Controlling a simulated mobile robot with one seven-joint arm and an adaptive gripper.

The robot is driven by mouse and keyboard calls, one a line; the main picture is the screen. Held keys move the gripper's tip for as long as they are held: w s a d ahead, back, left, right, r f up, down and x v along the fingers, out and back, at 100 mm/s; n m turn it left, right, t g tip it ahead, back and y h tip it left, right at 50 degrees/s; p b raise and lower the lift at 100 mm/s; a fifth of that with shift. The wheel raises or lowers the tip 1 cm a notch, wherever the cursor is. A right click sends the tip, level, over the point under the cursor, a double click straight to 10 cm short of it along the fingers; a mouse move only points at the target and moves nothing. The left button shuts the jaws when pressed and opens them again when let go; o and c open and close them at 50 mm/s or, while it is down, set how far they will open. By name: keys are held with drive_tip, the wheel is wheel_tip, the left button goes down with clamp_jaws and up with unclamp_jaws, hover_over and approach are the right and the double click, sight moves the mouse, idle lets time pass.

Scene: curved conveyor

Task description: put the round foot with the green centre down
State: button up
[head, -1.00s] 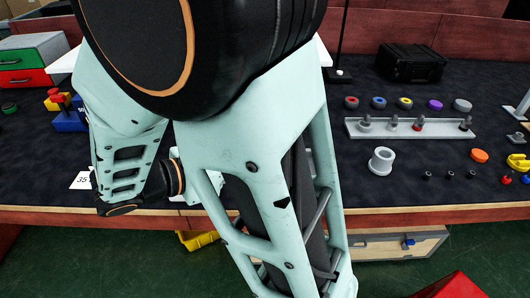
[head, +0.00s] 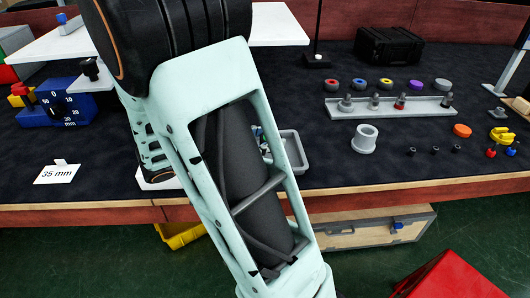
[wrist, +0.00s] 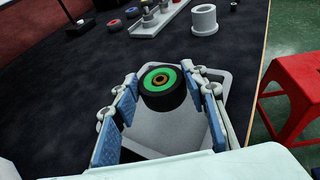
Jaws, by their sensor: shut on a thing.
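In the wrist view the round foot (wrist: 162,88), a black disc with a green ring and a small orange-brown middle, sits between the fingertips of my gripper (wrist: 163,80). My gripper is shut on it, with a blue-padded finger on either side. A grey tray (wrist: 232,82) shows beneath and around it; I cannot tell whether the foot touches the tray. In the head view the tray (head: 293,149) is partly hidden by my arm, and the foot cannot be made out.
A grey rack (head: 385,109) with several pegs, a grey hollow cylinder (head: 364,142) and an orange disc (head: 462,131) stand to the right. A 35 mm card (head: 58,173) lies at left. A red stool (head: 450,277) stands off the table's front edge.

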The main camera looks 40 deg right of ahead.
drive_tip(key=shift+w+d+f, duration=0.2)
drive_tip(key=shift+d+f, duration=0.1)
drive_tip(key=shift+f, duration=0.15)
drive_tip(key=shift+w+d+f+b, duration=0.15)
drive_tip(key=shift+f+b, duration=0.4)
drive_tip(key=shift+f, duration=0.35)
drive_tip(key=shift+d+f+b, duration=0.1)
drive_tip(key=shift+f+b, duration=0.45)
drive_tip(key=shift+f, duration=0.35)
drive_tip(key=shift+f, duration=0.15)
drive_tip(key=o, duration=1.2)
drive_tip(key=shift+c, duration=0.2)
